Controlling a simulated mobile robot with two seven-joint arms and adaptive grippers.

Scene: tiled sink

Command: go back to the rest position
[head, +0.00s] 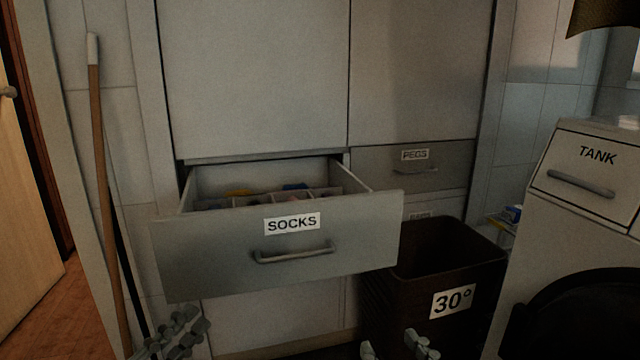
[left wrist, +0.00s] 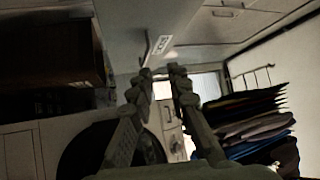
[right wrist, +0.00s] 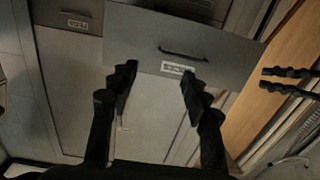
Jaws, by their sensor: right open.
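My left gripper (head: 177,334) is low at the left in the head view, in front of the cabinet and below the open drawer. In the left wrist view (left wrist: 161,72) its fingers stand a little apart with nothing between them. My right gripper (head: 394,346) shows at the bottom edge of the head view, in front of the dark basket. In the right wrist view (right wrist: 155,78) its fingers are wide apart and empty. The two grippers are well apart.
The SOCKS drawer (head: 200,257) is pulled out, with divided compartments and coloured items inside. A dark 30° basket (head: 400,305) stands right of it. The PEGS drawer (head: 376,168) is shut. A TANK machine (head: 560,225) is at right, a broom stick (head: 98,150) at left.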

